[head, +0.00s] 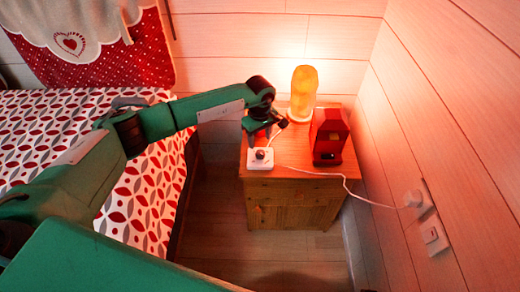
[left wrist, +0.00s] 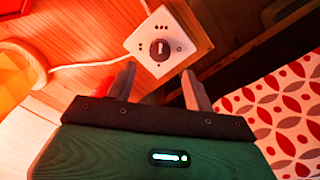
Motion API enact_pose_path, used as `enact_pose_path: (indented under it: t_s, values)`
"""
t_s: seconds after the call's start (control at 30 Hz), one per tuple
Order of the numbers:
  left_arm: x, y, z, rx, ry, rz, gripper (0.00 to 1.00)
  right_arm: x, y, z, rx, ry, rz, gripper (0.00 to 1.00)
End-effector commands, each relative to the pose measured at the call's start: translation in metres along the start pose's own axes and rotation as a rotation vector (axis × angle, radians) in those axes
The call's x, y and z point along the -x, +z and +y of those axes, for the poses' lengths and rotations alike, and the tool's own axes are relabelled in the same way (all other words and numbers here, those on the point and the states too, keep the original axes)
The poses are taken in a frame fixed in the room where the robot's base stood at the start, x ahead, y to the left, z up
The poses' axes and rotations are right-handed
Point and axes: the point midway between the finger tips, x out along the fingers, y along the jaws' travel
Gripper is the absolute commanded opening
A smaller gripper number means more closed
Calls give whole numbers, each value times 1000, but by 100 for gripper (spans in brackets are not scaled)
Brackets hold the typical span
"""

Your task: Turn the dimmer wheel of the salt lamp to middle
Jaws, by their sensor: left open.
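The salt lamp (head: 303,93) glows orange at the back of the wooden nightstand. Its dimmer is a white square box (head: 260,158) near the nightstand's front left corner, with a cord running to it. The dark round dimmer wheel (left wrist: 159,49) sits in the middle of the box in the left wrist view, with a white pointer mark and small dots around it. My left gripper (left wrist: 159,76) is open and empty, its two fingers just short of the box and on either side of the wheel's line. In the head view the gripper (head: 265,131) is just behind the dimmer. My right gripper is out of view.
A red house-shaped object (head: 329,137) stands on the nightstand (head: 288,190) right of the dimmer. A white cord (head: 318,173) runs to a wall plug (head: 413,199). The bed (head: 160,190) is on the left and the plank wall on the right.

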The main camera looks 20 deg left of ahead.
Motion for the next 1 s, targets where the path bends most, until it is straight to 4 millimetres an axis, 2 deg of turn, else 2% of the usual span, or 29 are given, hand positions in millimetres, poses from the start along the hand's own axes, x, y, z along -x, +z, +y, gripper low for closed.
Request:
enact_pose_path:
  t_s: [0.1,0.3,0.5,0.77,1.0]
  values:
    - [-26,2,0,0,-2,-3,53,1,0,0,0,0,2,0]
    - [-56,2,1,0,0,-3,53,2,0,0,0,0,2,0]
    - [-68,1,1,0,2,-2,53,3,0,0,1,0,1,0]
    - [-69,1,0,0,2,-2,53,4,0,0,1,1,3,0]
    - [-69,1,1,0,2,-2,8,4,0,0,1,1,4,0]
